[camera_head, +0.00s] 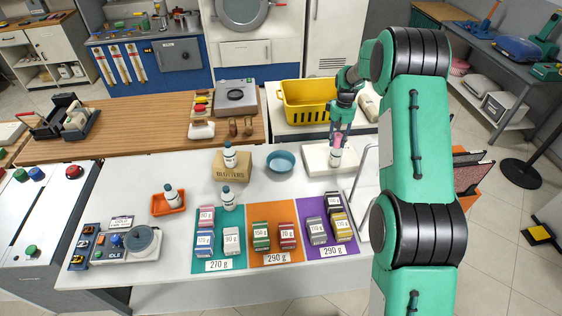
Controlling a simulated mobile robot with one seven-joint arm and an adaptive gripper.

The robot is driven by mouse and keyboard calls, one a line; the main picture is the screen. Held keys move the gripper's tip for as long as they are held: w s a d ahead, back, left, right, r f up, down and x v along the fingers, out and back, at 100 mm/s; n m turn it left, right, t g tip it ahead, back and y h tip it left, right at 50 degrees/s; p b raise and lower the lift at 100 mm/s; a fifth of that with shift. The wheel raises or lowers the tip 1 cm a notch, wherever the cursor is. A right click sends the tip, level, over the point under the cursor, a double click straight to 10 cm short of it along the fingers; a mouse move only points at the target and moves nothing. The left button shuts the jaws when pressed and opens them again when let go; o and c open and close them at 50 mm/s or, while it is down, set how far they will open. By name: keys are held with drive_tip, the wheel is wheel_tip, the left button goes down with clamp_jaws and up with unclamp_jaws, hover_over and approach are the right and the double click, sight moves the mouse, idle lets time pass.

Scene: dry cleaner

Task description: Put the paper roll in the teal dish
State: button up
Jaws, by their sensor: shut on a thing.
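The teal dish (281,162) is a small round dish on the white counter and looks empty. My gripper (338,142) points down to the right of the dish, over a white board. It is shut on a small, pale, roll-like thing, which I take to be the paper roll (336,158). The roll's upper part is hidden between the fingers. From this view I cannot tell whether its lower end touches the board.
The white board (317,167) lies under my gripper. A yellow basket (307,101) stands behind it. Left of the dish are a cardboard box (231,168) and a bottle (228,198). Coloured mats with small boxes fill the front. The counter between dish and board is clear.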

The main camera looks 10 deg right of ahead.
drive_tip(key=s+a+n, duration=0.2)
drive_tip(key=s+a, duration=0.1)
drive_tip(key=a, duration=0.8)
drive_tip(key=s+a+n, duration=0.2)
drive_tip(key=s+a, duration=0.1)
drive_tip(key=a, duration=0.8)
drive_tip(key=f, duration=1.5)
drive_tip(key=shift+w+f, duration=0.2)
drive_tip(key=shift+w, duration=0.1)
hover_over(281, 165)
drive_tip(key=shift+f, duration=0.75)
drive_tip(key=shift+f, duration=1.7)
drive_tip(key=shift+f, duration=0.2)
